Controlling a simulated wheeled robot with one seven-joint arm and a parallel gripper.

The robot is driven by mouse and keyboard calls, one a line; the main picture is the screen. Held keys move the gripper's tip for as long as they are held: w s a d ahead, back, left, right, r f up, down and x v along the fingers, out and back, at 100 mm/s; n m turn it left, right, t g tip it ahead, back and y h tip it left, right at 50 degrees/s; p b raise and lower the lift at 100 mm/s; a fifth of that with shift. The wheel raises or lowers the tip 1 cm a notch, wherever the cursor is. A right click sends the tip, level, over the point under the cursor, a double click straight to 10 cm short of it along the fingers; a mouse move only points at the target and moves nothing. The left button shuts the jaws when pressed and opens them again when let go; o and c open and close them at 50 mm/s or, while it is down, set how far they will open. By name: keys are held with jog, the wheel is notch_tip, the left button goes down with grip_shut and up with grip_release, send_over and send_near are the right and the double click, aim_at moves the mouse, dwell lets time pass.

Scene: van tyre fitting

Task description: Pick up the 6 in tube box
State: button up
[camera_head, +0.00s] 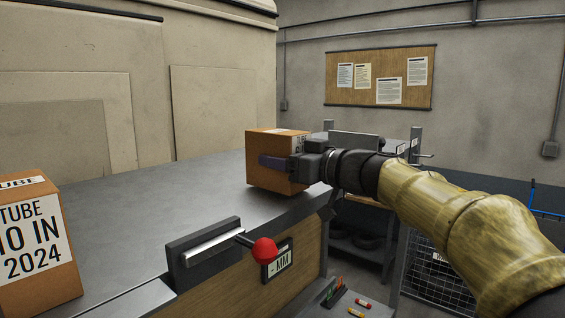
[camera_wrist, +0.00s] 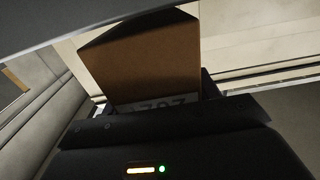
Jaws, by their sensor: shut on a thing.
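A brown cardboard box (camera_head: 265,178) is at the far end of the grey metal bench top (camera_head: 170,222). A little of its label shows on the side by my gripper, too small to read in the head view. My gripper (camera_head: 280,162) is shut on this box, with a finger across its near face. In the wrist view the box (camera_wrist: 145,65) stands between the jaws, and the digits on its label are partly hidden. I cannot tell whether its base touches the bench. Another box (camera_head: 62,285), labelled "TUBE", "10 IN" and "2024", stands at the left front.
A dark bracket with a red-knobbed lever (camera_head: 263,250) sits on the bench's front edge. A metal rack (camera_head: 388,240) stands beyond the bench's right end. Small coloured items (camera_head: 362,303) lie low in front. The bench between the boxes is clear.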

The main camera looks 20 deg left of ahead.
aim_at(284, 132)
notch_tip(284, 132, up, 9)
jog(key=shift+r+p, duration=0.15)
jog(key=shift+p, duration=0.2)
dwell(0.5)
